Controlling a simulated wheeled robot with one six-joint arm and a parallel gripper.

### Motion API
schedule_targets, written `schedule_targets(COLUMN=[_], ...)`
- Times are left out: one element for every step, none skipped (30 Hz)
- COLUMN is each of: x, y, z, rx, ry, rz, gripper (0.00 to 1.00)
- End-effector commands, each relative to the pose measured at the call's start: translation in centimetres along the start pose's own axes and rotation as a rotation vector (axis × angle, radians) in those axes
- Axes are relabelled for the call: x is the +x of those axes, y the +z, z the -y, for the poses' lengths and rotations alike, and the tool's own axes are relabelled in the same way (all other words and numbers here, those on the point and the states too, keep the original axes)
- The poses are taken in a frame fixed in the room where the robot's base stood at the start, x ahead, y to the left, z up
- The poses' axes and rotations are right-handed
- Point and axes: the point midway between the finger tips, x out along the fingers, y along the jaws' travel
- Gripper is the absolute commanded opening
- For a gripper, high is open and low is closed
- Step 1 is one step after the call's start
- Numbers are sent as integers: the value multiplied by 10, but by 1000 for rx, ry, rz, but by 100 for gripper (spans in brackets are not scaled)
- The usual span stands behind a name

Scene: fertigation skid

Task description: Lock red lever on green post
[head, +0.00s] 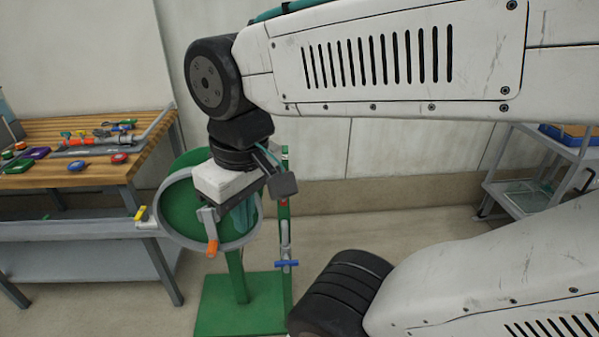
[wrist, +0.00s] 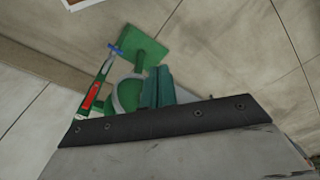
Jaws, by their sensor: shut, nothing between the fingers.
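The narrow green post (head: 285,235) stands just right of the large round flange. A red part, likely the red lever (wrist: 91,97), lies along that post in the wrist view; in the head view only a small red patch shows near its upper part. My gripper (head: 244,220) has teal fingers pointing down, in front of the green disc and left of the post in the picture. In the wrist view the fingers (wrist: 159,80) are together, empty and apart from the red part. The lever's lock and exact angle cannot be made out.
A grey-rimmed green flange (head: 165,221) with an orange-tipped handle (head: 212,248) is close to my gripper. A blue handle (head: 287,263) sits low on the post. A green base plate (head: 245,307) is below. A wooden workbench (head: 75,180) stands left, a shelf cart (head: 540,165) right.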

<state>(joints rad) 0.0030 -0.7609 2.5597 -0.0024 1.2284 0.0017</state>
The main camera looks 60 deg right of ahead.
Motion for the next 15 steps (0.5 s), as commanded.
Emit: schedule_targets(x=[0,0,0,0,0,0,0,1,2,3,4,6,8,9,12], y=[-1,-3,-6,-9,-12,-18,-23,-29,-38,-44,-50,-59,-64,-70,-77], z=[-1,-2,-4,-6,-8,-12,-17,-23,-31,-39,-48,-61,-71,-81,-97], rx=[15,31,64,98,141,210,271,340,438,517,597,706,787,868,976], ry=[-3,-6,-14,-21,-29,-45,-58,-74,-98,-117,-137,-166,-187,-210,-241], rz=[5,9,18,28,40,57,72,88,111,128,145,166,183,198,219], gripper=[0,0,0,0,0,0,0,0,0,0,0,0,0,0,0])
